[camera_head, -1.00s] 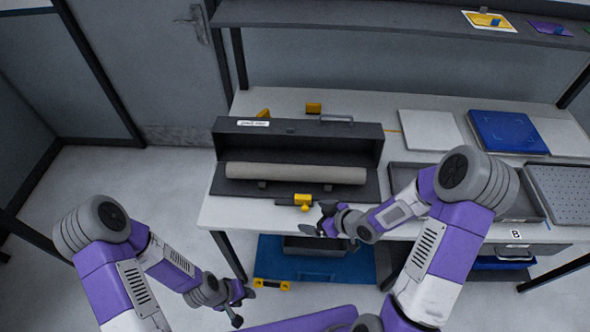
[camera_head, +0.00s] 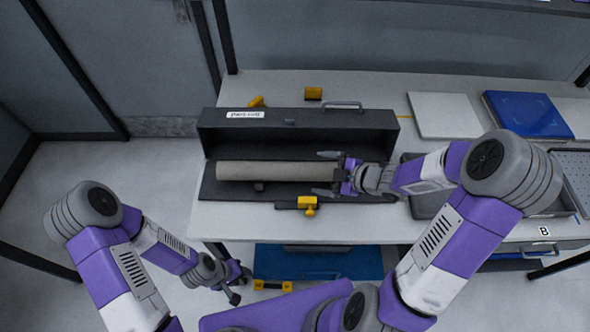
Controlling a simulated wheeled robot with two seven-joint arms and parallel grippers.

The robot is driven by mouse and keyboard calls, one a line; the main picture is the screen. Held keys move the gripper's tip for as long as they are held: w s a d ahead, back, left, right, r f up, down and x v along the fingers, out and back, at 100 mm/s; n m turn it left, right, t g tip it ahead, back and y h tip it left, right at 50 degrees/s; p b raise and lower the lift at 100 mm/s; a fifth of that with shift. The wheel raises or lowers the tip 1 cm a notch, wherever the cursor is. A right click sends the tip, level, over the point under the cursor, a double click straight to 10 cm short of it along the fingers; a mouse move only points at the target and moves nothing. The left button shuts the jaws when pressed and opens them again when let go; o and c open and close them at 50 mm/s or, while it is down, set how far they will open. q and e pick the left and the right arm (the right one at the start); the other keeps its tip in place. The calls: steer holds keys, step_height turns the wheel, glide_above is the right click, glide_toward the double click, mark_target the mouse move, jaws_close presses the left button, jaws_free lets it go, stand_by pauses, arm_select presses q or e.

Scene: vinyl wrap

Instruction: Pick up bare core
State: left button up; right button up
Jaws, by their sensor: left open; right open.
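The bare core (camera_head: 265,171) is a long beige-grey tube lying level in the open dark case (camera_head: 210,192) on the table. My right gripper (camera_head: 322,172) is open at the core's right end. Its two fingers point left, one on the far side and one on the near side of the tube. The gripper hides the core's right end, and I cannot tell whether the fingers touch it. My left gripper (camera_head: 238,283) is open and empty, low in front of the table, away from the core.
The case lid (camera_head: 290,130) stands up behind the core. A yellow clamp (camera_head: 308,204) sits at the case's front edge. A white panel (camera_head: 443,115), a blue panel (camera_head: 527,113) and grey trays (camera_head: 573,172) lie to the right. A blue lower shelf (camera_head: 330,262) is below the table.

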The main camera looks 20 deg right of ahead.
mark_target(306, 172)
steer(key=shift+w+f+b, duration=0.3)
steer(key=shift+f+b, duration=0.05)
steer(key=shift+f, duration=0.3)
steer(key=shift+w+f+b, duration=0.3)
steer(key=shift+f, duration=0.3)
steer(key=shift+w+a+f+b, duration=0.3)
steer(key=shift+a+f, duration=0.05)
steer(key=shift+a, duration=0.1)
steer(key=b+x, duration=0.2)
steer(key=x, duration=0.4)
steer(key=shift+w+f, duration=0.1)
steer(key=shift+f, duration=0.05)
arm_select(q)
steer(key=f, duration=0.2)
steer(key=w+f, duration=0.1)
steer(key=f, duration=0.2)
arm_select(e)
steer(key=c, duration=1.3)
steer(key=shift+o, duration=0.2)
